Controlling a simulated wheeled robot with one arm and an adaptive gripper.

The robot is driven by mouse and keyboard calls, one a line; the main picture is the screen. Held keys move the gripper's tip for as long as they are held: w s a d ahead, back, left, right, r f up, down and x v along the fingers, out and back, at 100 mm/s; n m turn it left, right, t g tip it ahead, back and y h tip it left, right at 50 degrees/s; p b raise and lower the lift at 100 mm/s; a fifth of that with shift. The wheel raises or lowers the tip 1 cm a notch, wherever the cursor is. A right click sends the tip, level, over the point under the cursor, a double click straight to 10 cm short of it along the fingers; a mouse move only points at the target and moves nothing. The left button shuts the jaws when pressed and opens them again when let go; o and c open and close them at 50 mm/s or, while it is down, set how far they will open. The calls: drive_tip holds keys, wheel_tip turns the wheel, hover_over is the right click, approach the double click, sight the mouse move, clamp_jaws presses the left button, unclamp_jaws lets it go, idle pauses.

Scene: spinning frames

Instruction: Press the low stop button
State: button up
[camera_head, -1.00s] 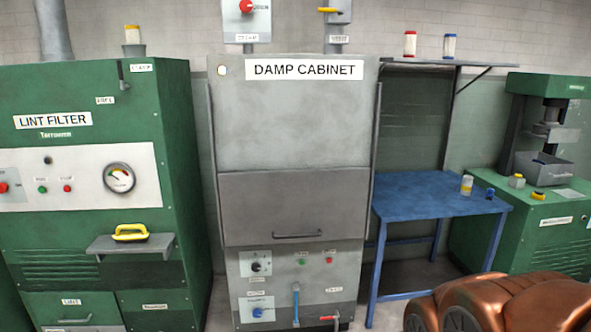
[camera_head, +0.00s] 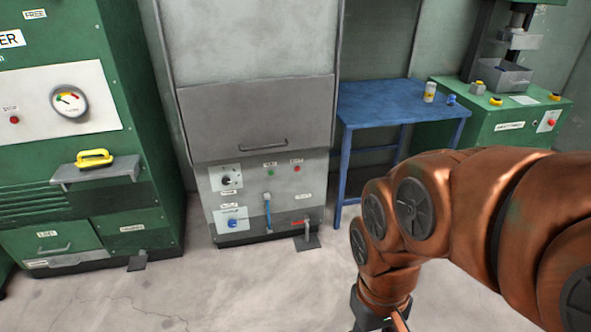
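The grey cabinet (camera_head: 255,115) stands in the middle of the view. Its lower panel carries a small red button (camera_head: 297,169) with a green button (camera_head: 271,172) to its left; their labels are too small to read. Another small red button (camera_head: 14,120) is on the white panel of the green machine at left. A further red button (camera_head: 552,122) is on the green machine at right. My copper-coloured arm reaches in from the right. My gripper (camera_head: 385,322) is at the bottom edge, mostly cut off, apart from all the buttons; its fingers cannot be made out.
A black knob (camera_head: 226,180), a blue knob (camera_head: 233,222), a blue lever (camera_head: 267,210) and a red-handled pedal (camera_head: 306,232) are low on the cabinet. A blue table (camera_head: 390,105) stands to its right. A grey shelf (camera_head: 95,172) juts from the left machine. The floor in front is clear.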

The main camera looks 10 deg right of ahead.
clamp_jaws()
idle(1.4)
